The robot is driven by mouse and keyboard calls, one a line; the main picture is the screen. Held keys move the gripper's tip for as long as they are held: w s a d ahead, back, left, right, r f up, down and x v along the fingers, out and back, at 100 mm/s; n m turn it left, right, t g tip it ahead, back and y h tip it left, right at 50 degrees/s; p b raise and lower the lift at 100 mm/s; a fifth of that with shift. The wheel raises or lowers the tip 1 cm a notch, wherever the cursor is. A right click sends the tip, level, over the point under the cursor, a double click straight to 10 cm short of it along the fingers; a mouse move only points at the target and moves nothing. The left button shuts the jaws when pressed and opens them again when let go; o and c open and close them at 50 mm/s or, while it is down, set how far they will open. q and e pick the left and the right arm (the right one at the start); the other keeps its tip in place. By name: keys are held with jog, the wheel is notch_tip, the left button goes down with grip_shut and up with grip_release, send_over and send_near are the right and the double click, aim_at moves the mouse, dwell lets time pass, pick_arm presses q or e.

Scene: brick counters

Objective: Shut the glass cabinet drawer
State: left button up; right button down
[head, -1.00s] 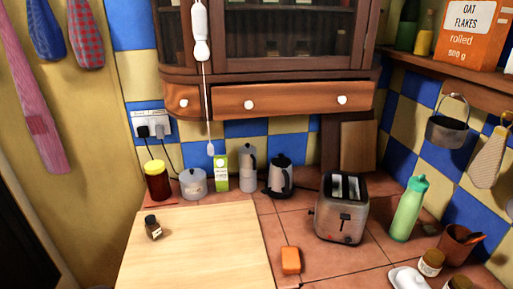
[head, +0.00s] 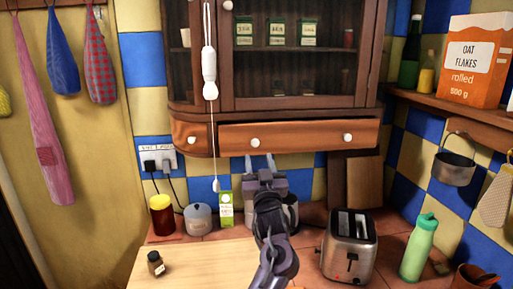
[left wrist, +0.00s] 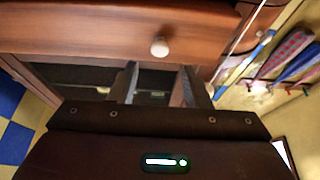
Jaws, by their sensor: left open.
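The glass cabinet (head: 300,60) hangs on the wall, with its wide wooden drawer (head: 300,138) along the bottom. The drawer front has two white knobs and seems to stand a little out from the cabinet; how far is hard to tell. My left gripper (head: 259,160) is open and empty, just below the drawer front in the head view. In the left wrist view, the fingers of my left gripper (left wrist: 160,85) are spread apart, near the drawer front (left wrist: 90,25) and one white knob (left wrist: 159,48). No contact is visible. My right gripper is not in view.
A white pull cord (head: 210,75) hangs before the cabinet's left part. Below are a red jar (head: 162,215), a green-white carton (head: 226,212), a toaster (head: 350,245) and a green bottle (head: 418,248). A light board (head: 205,268) covers the counter's left.

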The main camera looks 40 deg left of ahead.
aim_at(256, 144)
pick_arm(q)
jog(key=p+x, duration=0.2)
jog(key=x, duration=0.4)
jog(key=shift+f, duration=0.1)
grip_shut()
